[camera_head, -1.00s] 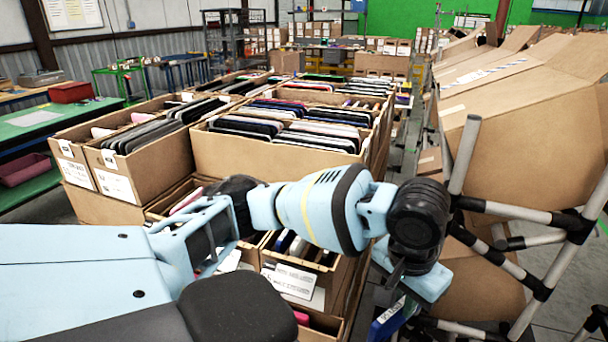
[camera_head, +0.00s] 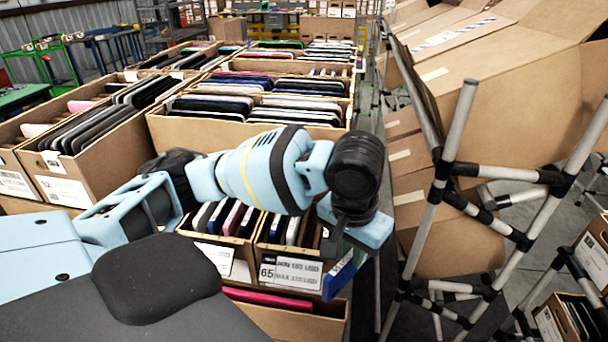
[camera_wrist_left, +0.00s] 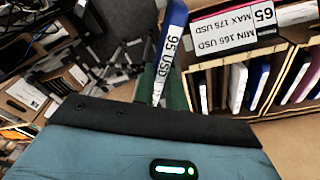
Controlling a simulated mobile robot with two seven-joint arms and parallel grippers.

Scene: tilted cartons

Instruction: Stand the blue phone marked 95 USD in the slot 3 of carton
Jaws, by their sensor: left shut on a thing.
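My left gripper (camera_head: 343,250) is shut on the blue phone (camera_head: 346,274), which hangs tilted below it in the head view. In the left wrist view the blue phone (camera_wrist_left: 172,45) shows edge-on with a white "95 USD" label. The held phone is beside the front right corner of a carton (camera_head: 268,251) labelled 65, "MIN 165 USD, MAX 175 USD". That label (camera_wrist_left: 236,30) also shows upside down in the wrist view. Phones stand in the carton's compartments. I see no mark for slot 3. My right gripper is not in view.
A tube rack (camera_head: 440,180) with large tilted cardboard cartons (camera_head: 510,110) stands close on the right. Cartons full of phones (camera_head: 250,130) fill the middle and left. A pink phone (camera_head: 268,299) lies in a lower carton. Some floor shows at the right.

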